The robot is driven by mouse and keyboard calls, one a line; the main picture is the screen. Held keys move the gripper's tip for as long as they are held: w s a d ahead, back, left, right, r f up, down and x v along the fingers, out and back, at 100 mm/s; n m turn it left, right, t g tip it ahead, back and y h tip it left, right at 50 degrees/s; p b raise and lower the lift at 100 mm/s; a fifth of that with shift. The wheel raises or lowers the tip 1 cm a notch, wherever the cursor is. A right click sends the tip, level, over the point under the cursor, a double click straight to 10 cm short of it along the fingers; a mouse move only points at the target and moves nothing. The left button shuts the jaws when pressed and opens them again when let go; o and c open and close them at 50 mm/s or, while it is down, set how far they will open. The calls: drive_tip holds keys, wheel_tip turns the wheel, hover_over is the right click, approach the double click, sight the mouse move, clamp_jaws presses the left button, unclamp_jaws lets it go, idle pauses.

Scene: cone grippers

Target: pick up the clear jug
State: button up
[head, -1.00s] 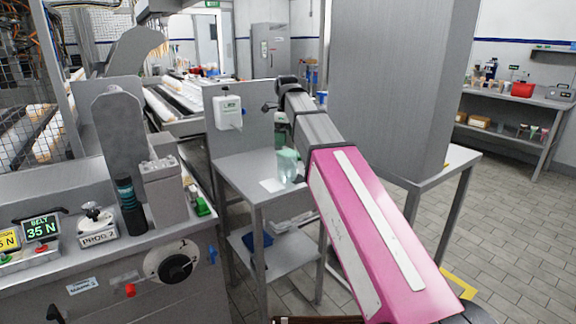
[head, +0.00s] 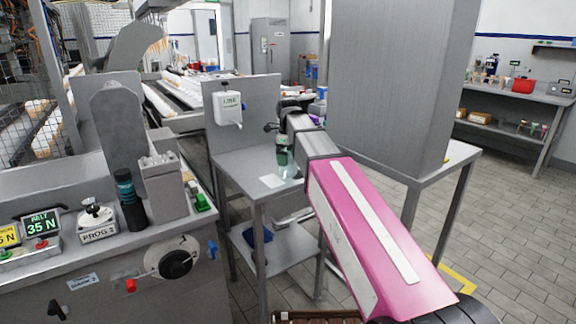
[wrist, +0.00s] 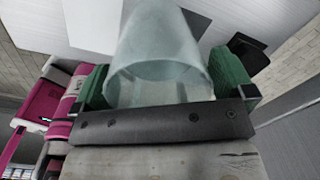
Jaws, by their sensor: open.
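The clear jug (wrist: 160,50) is a see-through, pale bluish-green vessel. In the wrist view it lies between the two green finger pads of my gripper (wrist: 165,84). My gripper is open, with a pad on each side of the jug; I cannot tell whether either pad touches it. In the head view the jug (head: 288,171) stands on the small grey metal table (head: 235,166), partly covered by my gripper (head: 283,152) and arm. The jug's handle cannot be made out.
A white sheet (head: 272,181) lies on the table just left of the jug. A white dispenser box (head: 228,108) hangs on the upright panel behind. A large grey cabinet (head: 390,90) stands close on the right. A blue item (head: 258,236) sits on the lower shelf.

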drive_tip(key=shift+f, duration=0.5)
drive_tip(key=shift+c, duration=0.3)
drive_tip(key=c, duration=0.9)
drive_tip(key=shift+r, duration=0.2)
drive_tip(key=shift+w+d+r, duration=0.5)
drive_tip(key=shift+d+r, duration=1.25)
drive_tip(key=shift+d, duration=0.1)
drive_tip(key=shift+w+d+r, duration=0.45)
drive_tip(key=shift+d+r, duration=1.3)
drive_tip(key=shift+d, duration=0.15)
drive_tip(key=shift+w+d+r, duration=0.5)
drive_tip(key=shift+d+r, duration=1.25)
drive_tip(key=shift+d, duration=0.1)
drive_tip(key=shift+d, duration=0.1)
